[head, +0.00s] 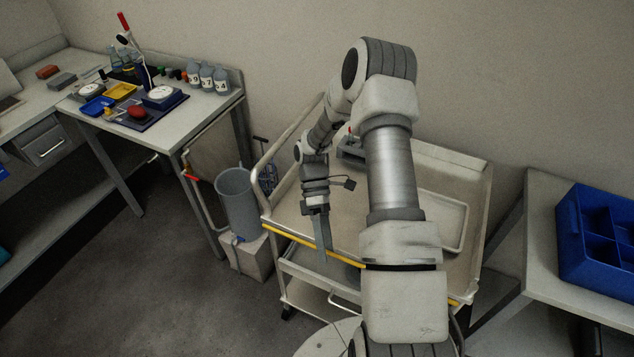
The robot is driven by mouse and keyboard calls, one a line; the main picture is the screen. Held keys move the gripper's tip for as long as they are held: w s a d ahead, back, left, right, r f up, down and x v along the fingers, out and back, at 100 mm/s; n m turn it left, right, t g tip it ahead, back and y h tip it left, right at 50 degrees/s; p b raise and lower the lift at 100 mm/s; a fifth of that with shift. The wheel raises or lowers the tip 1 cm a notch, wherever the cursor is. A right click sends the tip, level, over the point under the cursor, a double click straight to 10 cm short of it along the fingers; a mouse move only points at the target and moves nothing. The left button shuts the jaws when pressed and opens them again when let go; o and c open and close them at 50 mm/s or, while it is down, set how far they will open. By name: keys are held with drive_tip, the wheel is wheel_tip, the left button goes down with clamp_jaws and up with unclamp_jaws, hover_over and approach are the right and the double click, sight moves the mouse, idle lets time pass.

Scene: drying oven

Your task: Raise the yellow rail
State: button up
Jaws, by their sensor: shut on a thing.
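The yellow rail (290,238) runs along the front edge of the cart's top tray, at the middle of the head view. Its middle part is hidden behind my arm, and a short piece shows again near the cart's right front corner. My gripper (323,246) points down at the front edge of the tray, with its fingers shut on the yellow rail left of its middle. The fingertips reach slightly below the rail, and the far finger is hard to make out. The rail lies along the tray's front edge.
The cart (478,190) has a raised rim and a lower shelf. A white tray (461,222) lies inside it. A grey bin (236,200) stands left of the cart. A blue divided crate (572,235) sits on the right table. Open floor lies at front left.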

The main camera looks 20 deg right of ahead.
drive_tip(key=shift+w+a+r, duration=0.25)
drive_tip(key=shift+w+r, duration=0.6)
drive_tip(key=shift+r, duration=0.15)
drive_tip(key=shift+w+d+r, duration=0.1)
drive_tip(key=shift+w+r, duration=0.05)
drive_tip(key=shift+r, duration=0.05)
drive_tip(key=shift+c, duration=0.9)
drive_tip(key=shift+w+r, duration=0.15)
drive_tip(key=d+f+v, duration=0.1)
drive_tip(key=d+v, duration=0.1)
drive_tip(key=v, duration=1.3)
drive_tip(key=shift+w+d, duration=0.25)
drive_tip(key=shift+d, duration=0.15)
drive_tip(key=shift+f, duration=0.1)
drive_tip(key=shift+s, duration=0.1)
